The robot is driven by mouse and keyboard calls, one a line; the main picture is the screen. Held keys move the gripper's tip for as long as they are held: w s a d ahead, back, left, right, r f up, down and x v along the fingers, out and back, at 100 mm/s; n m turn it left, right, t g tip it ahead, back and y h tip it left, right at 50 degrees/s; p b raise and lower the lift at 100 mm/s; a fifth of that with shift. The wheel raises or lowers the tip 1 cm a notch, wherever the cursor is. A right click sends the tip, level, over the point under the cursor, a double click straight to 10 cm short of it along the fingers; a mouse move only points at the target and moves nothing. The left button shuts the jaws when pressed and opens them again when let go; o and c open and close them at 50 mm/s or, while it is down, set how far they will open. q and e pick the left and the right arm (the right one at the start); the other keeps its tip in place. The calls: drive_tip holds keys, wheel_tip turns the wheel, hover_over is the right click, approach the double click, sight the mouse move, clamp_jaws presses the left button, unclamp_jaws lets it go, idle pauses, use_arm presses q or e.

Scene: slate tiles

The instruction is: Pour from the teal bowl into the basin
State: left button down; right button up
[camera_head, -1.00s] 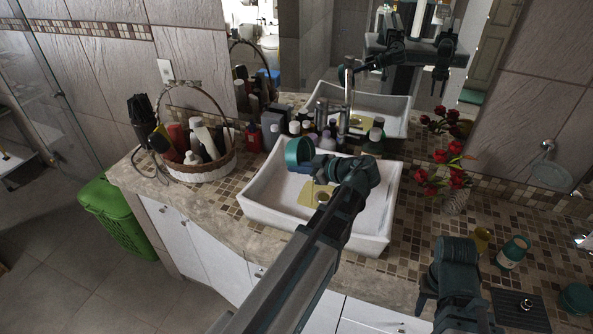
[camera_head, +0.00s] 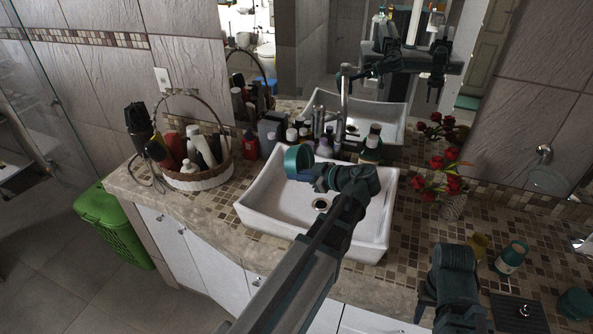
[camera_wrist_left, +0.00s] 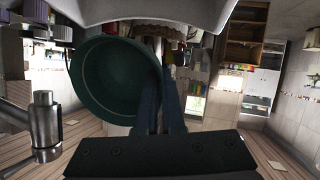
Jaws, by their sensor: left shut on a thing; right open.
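The teal bowl (camera_head: 297,159) is held tilted on its side above the back left part of the white basin (camera_head: 373,246). My left gripper (camera_head: 313,177) is shut on the bowl's wall. In the left wrist view the bowl (camera_wrist_left: 112,82) sits beside my left fingers (camera_wrist_left: 160,105); its dark inside shows no visible contents. The basin's floor looks bare around the drain, and my left forearm hides part of it. My right gripper (camera_head: 426,298) is open and empty over the counter at right, its fingers mostly hidden by its own wrist.
A tap (camera_head: 344,100) stands behind the basin, with several bottles (camera_head: 300,132) along the back. A wicker basket (camera_head: 198,178) is at left. Red flowers (camera_head: 446,178), a teal-labelled jar (camera_head: 510,257) and a dark square tray (camera_head: 519,310) are at right.

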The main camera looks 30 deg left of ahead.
sight(295, 165)
use_arm(q)
drive_tip(key=shift+r+h+p, duration=0.35)
drive_tip(key=shift+h+p, duration=0.4)
drive_tip(key=shift+p, duration=0.7)
drive_tip(key=shift+r+h+p, duration=0.35)
drive_tip(key=shift+h+p, duration=0.4)
drive_tip(key=shift+p, duration=0.65)
drive_tip(key=shift+n+h+p, duration=0.3)
drive_tip(key=shift+h+p, duration=0.2)
drive_tip(key=shift+p, duration=0.1)
drive_tip(key=shift+f, duration=0.15)
drive_tip(key=shift+p, duration=0.4)
wheel_tip(295, 165, up, 3)
drive_tip(key=h+p, duration=0.3)
drive_tip(key=p, duration=0.1)
drive_tip(key=t+h+p, duration=0.1)
drive_tip(key=h+p, duration=0.2)
drive_tip(key=shift+a+f+n+h+p, duration=0.2)
drive_tip(key=shift+n+h+p, duration=0.1)
drive_tip(key=shift+p, duration=0.1)
drive_tip(key=shift+r+h+p, duration=0.15)
drive_tip(key=shift+h+p, duration=0.15)
drive_tip(key=shift+h, duration=0.3)
drive_tip(key=shift+d+t+h, duration=0.2)
drive_tip(key=shift+t+h, duration=0.2)
drive_tip(key=shift+h, duration=0.7)
